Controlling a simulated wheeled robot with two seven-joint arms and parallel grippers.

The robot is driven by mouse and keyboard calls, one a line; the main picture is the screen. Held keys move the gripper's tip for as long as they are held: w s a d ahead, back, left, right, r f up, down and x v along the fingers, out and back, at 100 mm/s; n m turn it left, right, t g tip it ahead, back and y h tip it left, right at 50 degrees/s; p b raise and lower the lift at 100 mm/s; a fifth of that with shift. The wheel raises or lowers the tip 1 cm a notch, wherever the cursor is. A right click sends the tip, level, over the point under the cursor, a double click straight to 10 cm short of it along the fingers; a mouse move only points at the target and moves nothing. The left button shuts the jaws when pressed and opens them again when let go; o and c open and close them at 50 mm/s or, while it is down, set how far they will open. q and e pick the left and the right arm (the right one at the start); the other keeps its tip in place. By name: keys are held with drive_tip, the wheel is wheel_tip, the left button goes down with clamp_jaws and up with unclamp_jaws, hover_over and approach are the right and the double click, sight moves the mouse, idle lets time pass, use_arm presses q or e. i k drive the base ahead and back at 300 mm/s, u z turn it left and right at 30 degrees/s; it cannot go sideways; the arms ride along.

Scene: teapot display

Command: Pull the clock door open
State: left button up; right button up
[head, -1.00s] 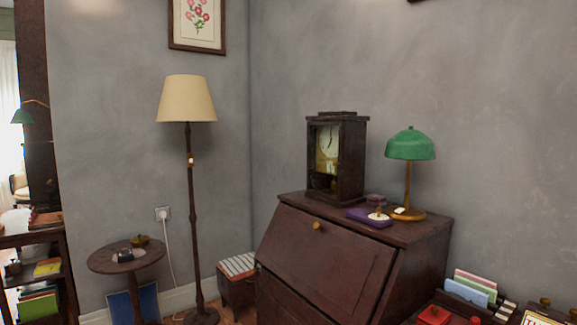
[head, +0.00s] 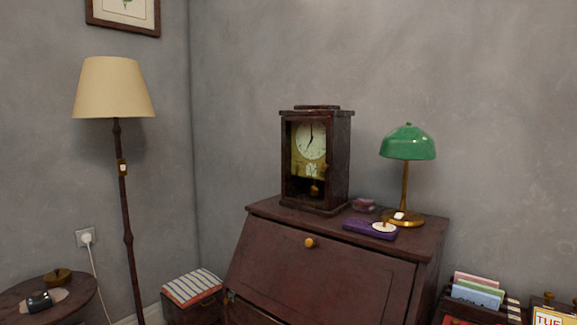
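The clock (head: 318,160) is a dark wooden case standing upright on top of the slant-front desk (head: 315,265). Its pale round dial (head: 311,141) and a brass pendulum (head: 314,189) show through the front, which faces left of centre. The door frame (head: 286,165) looks flush with the case, though I cannot tell surely whether it is shut. Neither of my grippers is in the head view.
A green-shaded lamp (head: 407,147), a purple case (head: 370,229) and a small pinkish dish (head: 363,204) stand right of the clock. A floor lamp (head: 114,90) and a round table (head: 50,293) are at the left. The desk top left of the clock is clear.

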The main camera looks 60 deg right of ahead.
sight(326, 167)
drive_tip(key=z, duration=0.7)
drive_tip(key=i, duration=0.95)
drive_tip(key=z, duration=0.9)
